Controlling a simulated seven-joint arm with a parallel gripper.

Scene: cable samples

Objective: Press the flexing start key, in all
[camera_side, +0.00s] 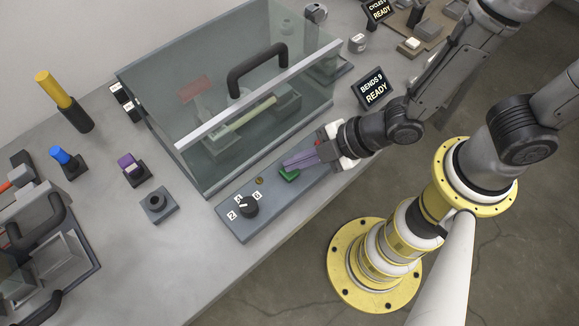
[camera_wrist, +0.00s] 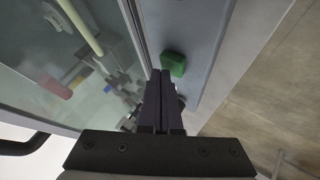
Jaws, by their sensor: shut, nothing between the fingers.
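The green key (camera_side: 289,175) sits on the grey control panel (camera_side: 229,224) in front of the glass-walled guard box. It also shows in the wrist view (camera_wrist: 173,63), just beyond my fingertips. My gripper (camera_side: 284,164) is shut and empty, with its fingers right by the key in the side view. In the wrist view the closed fingers (camera_wrist: 161,72) point toward the key's near left side. I cannot tell whether they touch it. A black selector knob (camera_side: 249,207) with number labels is on the same panel, left of the key.
The guard box (camera_side: 246,95) with a black handle (camera_side: 257,65) stands close behind the panel. A sign reading "BENDS 9 READY" (camera_side: 375,88) stands to the right. Coloured connectors (camera_side: 132,168) and a small grey block (camera_side: 158,204) lie on the left of the table.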

